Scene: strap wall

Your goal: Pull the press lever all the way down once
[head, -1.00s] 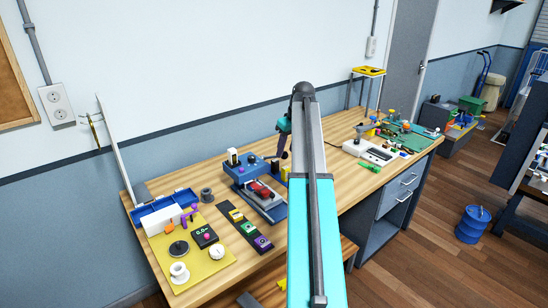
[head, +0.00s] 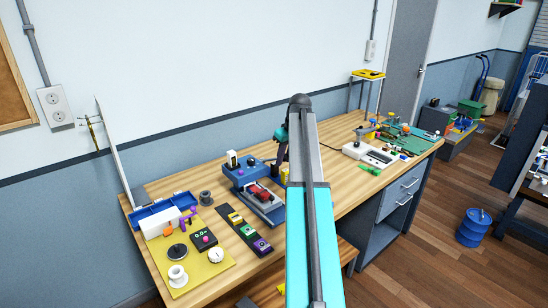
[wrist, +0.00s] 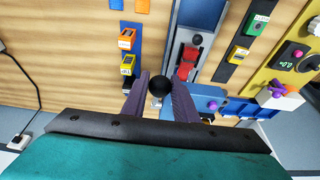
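The press (head: 240,178) is a blue machine with a red part (head: 261,195) on its bed, on the wooden bench left of my arm. It also shows near the top of the wrist view, with the red part (wrist: 187,62) in its bed. In the wrist view my gripper (wrist: 160,78) points down with two purple-grey fingers apart. A round black knob (wrist: 160,87), apparently the lever's, shows between them. I cannot tell if the fingers touch it. In the head view my gripper (head: 282,152) is beside the press; my arm covers part of that area, and the lever is not clear there.
A strip of coloured blocks (head: 245,230) and a yellow mat (head: 212,272) with small parts lie left of the press. A blue tray (head: 150,211) sits behind the mat. A white device (head: 368,154) and a green mat (head: 415,143) are farther right.

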